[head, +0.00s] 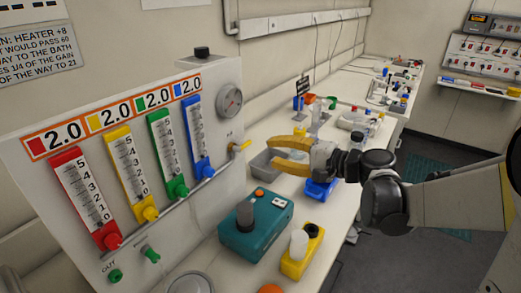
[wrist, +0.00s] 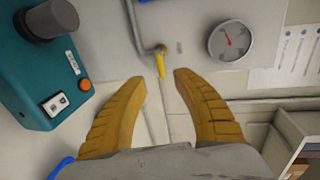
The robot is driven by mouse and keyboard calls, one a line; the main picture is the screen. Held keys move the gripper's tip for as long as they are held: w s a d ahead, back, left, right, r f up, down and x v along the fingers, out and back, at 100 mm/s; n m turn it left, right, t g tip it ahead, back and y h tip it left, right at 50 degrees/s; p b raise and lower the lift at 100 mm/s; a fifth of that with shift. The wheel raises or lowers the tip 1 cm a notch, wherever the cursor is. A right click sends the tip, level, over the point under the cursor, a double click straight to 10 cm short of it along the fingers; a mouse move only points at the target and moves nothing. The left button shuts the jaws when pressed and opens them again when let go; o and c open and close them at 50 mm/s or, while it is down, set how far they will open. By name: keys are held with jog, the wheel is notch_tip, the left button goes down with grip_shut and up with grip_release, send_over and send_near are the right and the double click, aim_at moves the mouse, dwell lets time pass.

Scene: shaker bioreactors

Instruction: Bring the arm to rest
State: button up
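My gripper (head: 281,155) has yellow fingers and shows in the head view over the bench, pointing left toward the panel (head: 200,226). In the wrist view, the two fingers of my gripper (wrist: 167,77) are spread apart with nothing between them. Past the fingertips is a small yellow-handled valve (wrist: 159,64) on the panel, which also shows in the head view (head: 240,146). The fingertips appear apart from it in the head view. My arm reaches in from the right edge of the head view.
A teal device (head: 256,236) with a grey knob stands below my gripper. A yellow device (head: 301,256) stands to its right. A grey tray (head: 262,166) and a blue item (head: 320,191) lie near the gripper. A round gauge (head: 229,101) sits on the panel. The floor (head: 380,250) at right is clear.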

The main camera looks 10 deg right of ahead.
jog(key=shift+s+d+r, duration=0.1)
jog(key=shift+s+d, duration=0.2)
jog(key=shift+s, duration=0.05)
jog(key=s+a+f+n+g+h, duration=0.2)
jog(key=s+f+h, duration=0.1)
jog(key=s, duration=0.3)
jog(key=s+a+f+n+g+h, duration=0.1)
jog(key=s+f+n+g+h, duration=0.15)
jog(key=s, duration=0.35)
jog(key=s+d+f+n+h, duration=0.3)
jog(key=s+d+n+h, duration=0.1)
jog(key=s, duration=0.5)
jog(key=shift+s+d+h, duration=0.3)
jog(key=shift+d+h, duration=0.55)
jog(key=shift+d, duration=0.35)
jog(key=shift+a+t, duration=0.1)
jog(key=shift+t, duration=0.15)
